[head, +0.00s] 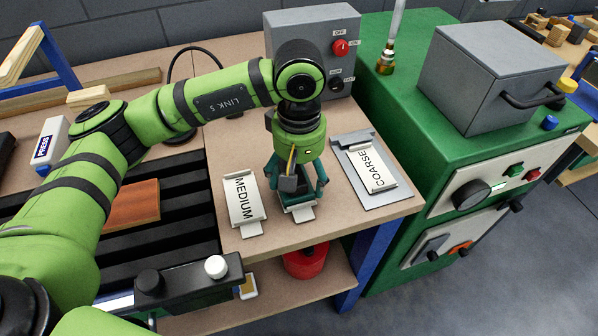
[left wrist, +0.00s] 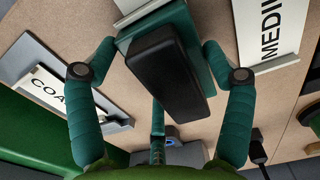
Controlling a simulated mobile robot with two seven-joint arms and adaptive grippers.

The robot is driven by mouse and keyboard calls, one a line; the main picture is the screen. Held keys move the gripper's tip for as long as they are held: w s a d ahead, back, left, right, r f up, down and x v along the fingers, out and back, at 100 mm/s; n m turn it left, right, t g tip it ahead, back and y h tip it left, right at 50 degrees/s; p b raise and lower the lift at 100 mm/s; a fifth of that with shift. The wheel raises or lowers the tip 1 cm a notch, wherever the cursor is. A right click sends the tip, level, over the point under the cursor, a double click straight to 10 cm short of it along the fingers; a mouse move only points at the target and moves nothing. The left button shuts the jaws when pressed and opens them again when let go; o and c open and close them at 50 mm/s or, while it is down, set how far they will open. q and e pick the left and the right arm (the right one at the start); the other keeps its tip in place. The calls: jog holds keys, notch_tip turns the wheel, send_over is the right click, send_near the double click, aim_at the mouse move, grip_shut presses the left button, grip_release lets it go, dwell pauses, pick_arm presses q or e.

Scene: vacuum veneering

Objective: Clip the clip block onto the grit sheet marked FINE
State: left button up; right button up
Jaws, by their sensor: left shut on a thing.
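My left gripper (head: 297,184) points down over the front of the bench, its teal fingers closed around the clip block (left wrist: 160,62). The block has a black grip on a teal body, and it sits over a white sheet (head: 303,213) whose label is hidden. I cannot tell whether the block touches that sheet. The MEDIUM sheet (head: 243,200) lies to the left and the COARSE sheet (head: 372,170) to the right; the left wrist view shows COARSE at left and MEDIUM (left wrist: 268,35) at right. My right gripper is not in view.
A grey control box (head: 312,40) with a red knob stands behind. A green cabinet (head: 400,110) with a grey box on top stands to the right. A black slatted bed with a brown panel (head: 133,205) lies left. A red round object (head: 305,262) is below the bench top.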

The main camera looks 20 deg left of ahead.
pick_arm(q)
jog(key=shift+r+p, duration=1.3)
jog(key=shift+r, duration=2.15)
